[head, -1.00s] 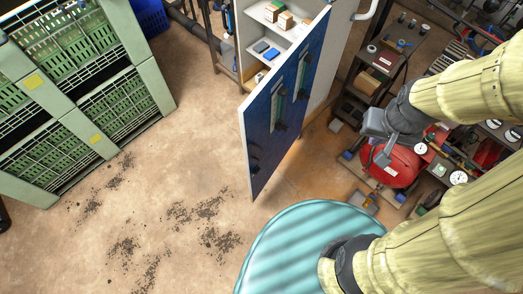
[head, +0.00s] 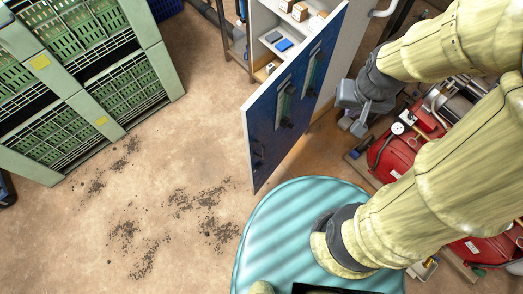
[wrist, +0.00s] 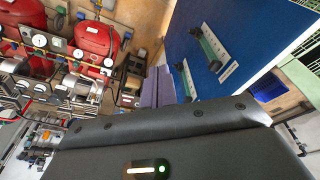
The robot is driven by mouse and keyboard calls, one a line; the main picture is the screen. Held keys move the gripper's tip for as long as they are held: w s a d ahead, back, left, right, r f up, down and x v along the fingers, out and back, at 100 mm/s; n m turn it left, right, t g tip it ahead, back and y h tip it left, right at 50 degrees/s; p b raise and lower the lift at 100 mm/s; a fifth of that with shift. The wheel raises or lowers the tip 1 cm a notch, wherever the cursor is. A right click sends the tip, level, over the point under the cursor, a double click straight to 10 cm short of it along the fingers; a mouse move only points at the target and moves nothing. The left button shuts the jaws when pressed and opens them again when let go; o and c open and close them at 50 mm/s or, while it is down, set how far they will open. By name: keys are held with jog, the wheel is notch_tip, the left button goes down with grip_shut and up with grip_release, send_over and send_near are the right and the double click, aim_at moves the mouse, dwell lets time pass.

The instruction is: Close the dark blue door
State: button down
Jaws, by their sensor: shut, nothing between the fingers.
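The dark blue door (head: 283,112) stands ajar on a white cabinet; its free edge is at the lower left in the head view. Its blue face, with tube gauges and dark knobs, is turned towards my gripper (head: 353,125). Shelves show behind the door's top edge. My gripper is just right of the door's face in the head view, with a gap visible between them. In the wrist view, the door (wrist: 215,45) fills the upper right. My gripper's shut, empty fingers (wrist: 158,87) point towards the door's lower left edge there; contact cannot be made out.
Green stacked crates (head: 85,85) stand at the left. A red compressor (head: 400,155) with gauges and pipework is right of my gripper. A round teal surface (head: 290,235) lies in front. Floor between crates and door is clear apart from dark debris (head: 200,200).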

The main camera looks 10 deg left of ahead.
jog(key=w+a+f+n+t+y+b, duration=0.1)
jog(key=w+f+n+b, duration=0.55)
jog(key=f, duration=0.25)
jog(key=w+f+n+t+b, duration=0.2)
jog(key=w+f+n+b, duration=0.35)
jog(key=f+n, duration=0.2)
jog(key=s+a+f+n+g+y+b, duration=0.2)
jog(key=a+f+n+b, duration=0.1)
jog(key=f, duration=0.4)
jog(key=s+a+f+n+g+y+b, duration=0.2)
jog(key=s+a+f+n+b, duration=0.1)
jog(key=f+n+b, duration=0.2)
jog(key=s+a+f+n+g+y+b, duration=0.2)
jog(key=a+f+n+b, duration=0.2)
jog(key=f+n, duration=0.3)
notch_tip(320, 180, down, 2)
jog(key=shift+s+g, duration=0.3)
jog(key=shift+g, duration=0.1)
